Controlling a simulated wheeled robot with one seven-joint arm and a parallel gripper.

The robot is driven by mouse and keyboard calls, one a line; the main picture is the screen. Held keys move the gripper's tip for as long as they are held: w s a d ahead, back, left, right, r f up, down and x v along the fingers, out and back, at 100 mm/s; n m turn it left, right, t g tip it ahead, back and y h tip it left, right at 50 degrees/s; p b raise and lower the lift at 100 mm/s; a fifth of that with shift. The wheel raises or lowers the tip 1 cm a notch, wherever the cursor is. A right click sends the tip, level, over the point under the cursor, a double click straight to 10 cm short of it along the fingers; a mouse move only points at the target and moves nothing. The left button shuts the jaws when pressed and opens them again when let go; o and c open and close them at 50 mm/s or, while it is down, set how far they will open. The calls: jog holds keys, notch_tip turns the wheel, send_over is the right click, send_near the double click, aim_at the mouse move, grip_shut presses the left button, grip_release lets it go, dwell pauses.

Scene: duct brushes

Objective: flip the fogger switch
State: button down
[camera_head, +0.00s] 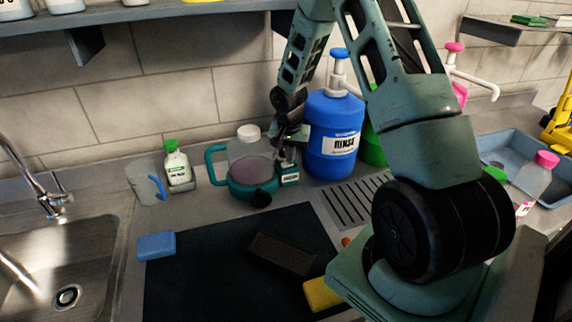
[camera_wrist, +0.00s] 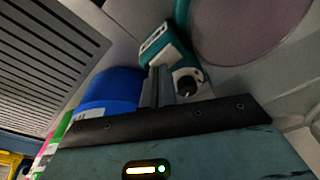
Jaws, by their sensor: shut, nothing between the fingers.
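The fogger (camera_head: 240,180) stands on the counter against the tiled wall. It has a teal base and handle, a clear tank with pinkish liquid and a white cap. A small teal box with a white label (camera_head: 289,175) is at its right side, and it also shows in the wrist view (camera_wrist: 158,44). A pale part with a dark knob (camera_wrist: 187,82) sits beside that box; I cannot tell whether it is the switch or its position. My gripper (camera_head: 287,155) is shut and empty, just above the labelled box. Its fingertips (camera_wrist: 158,75) appear close to the box; contact is unclear.
A blue rinse jug (camera_head: 332,135) stands close on the gripper's right. A small green-capped bottle (camera_head: 177,167) and a clear pitcher (camera_head: 146,181) stand left. A dark mat (camera_head: 200,285) with a brush (camera_head: 283,253) lies in front. A shelf (camera_head: 150,14) hangs above.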

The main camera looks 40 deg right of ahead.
jog(key=shift+f, duration=0.3)
jog(key=shift+r+p, duration=2.45)
jog(key=shift+r, duration=1.15)
jog(key=s+a+r+n+y+b, duration=0.1)
jog(key=s+a+r+n+b, duration=0.2)
jog(key=a, duration=1)
jog(key=s+a+r+n, duration=0.35)
jog(key=a+n, duration=0.25)
jog(key=a, duration=0.6)
jog(key=s+a+r+n+b, duration=0.1)
jog(key=s+a+n, duration=0.4)
jog(key=s, duration=0.5)
jog(key=s+a+r+n+g+y+b, duration=0.1)
jog(key=s+a+r+n+b, duration=0.1)
jog(key=s+a+n, duration=0.3)
jog(key=s+a, duration=0.3)
jog(key=s, duration=0.3)
jog(key=shift+a, duration=0.15)
